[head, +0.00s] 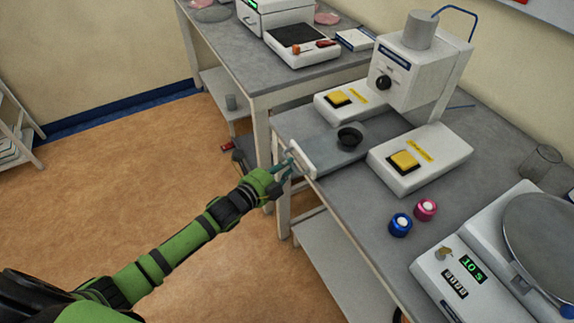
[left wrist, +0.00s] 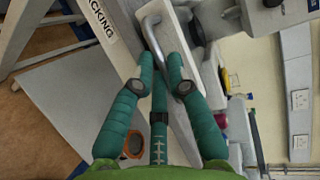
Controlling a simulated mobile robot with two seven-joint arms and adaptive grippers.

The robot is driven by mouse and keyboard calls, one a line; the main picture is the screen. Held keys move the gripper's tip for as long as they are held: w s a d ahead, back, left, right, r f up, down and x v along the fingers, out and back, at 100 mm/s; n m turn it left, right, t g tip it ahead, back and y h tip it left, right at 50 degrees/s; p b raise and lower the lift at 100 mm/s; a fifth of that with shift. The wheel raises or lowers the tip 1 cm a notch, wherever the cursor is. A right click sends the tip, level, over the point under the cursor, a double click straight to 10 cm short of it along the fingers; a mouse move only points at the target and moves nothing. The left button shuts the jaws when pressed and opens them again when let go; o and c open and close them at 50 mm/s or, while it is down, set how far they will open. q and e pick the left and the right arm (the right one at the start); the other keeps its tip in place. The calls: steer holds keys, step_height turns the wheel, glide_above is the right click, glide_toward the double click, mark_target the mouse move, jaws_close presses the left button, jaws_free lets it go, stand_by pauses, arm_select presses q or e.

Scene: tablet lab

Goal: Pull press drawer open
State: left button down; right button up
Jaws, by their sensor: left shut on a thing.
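The white tablet press (head: 405,72) stands on the grey bench. Its drawer (head: 308,130) is a flat grey plate carrying a black round die cup (head: 350,136). The plate reaches from under the press to the bench's front edge, where its white front panel (head: 302,160) stands. My left gripper (head: 285,171) is at this panel, shut on the drawer's metal handle, which shows in the left wrist view (left wrist: 151,30) between the green fingers (left wrist: 160,70). The fingertips partly hide the handle. My right gripper is in neither view.
Two white boxes with yellow buttons (head: 338,98) (head: 404,160) flank the drawer. Blue (head: 400,225) and pink (head: 425,209) capped jars and a scale (head: 455,270) stand nearer on the bench. Another bench (head: 240,62) is behind. The floor in front is clear.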

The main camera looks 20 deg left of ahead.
arm_select(q)
steer(key=c, duration=1.5)
jaws_free()
steer(key=o, duration=0.3)
steer(key=v, duration=1.2)
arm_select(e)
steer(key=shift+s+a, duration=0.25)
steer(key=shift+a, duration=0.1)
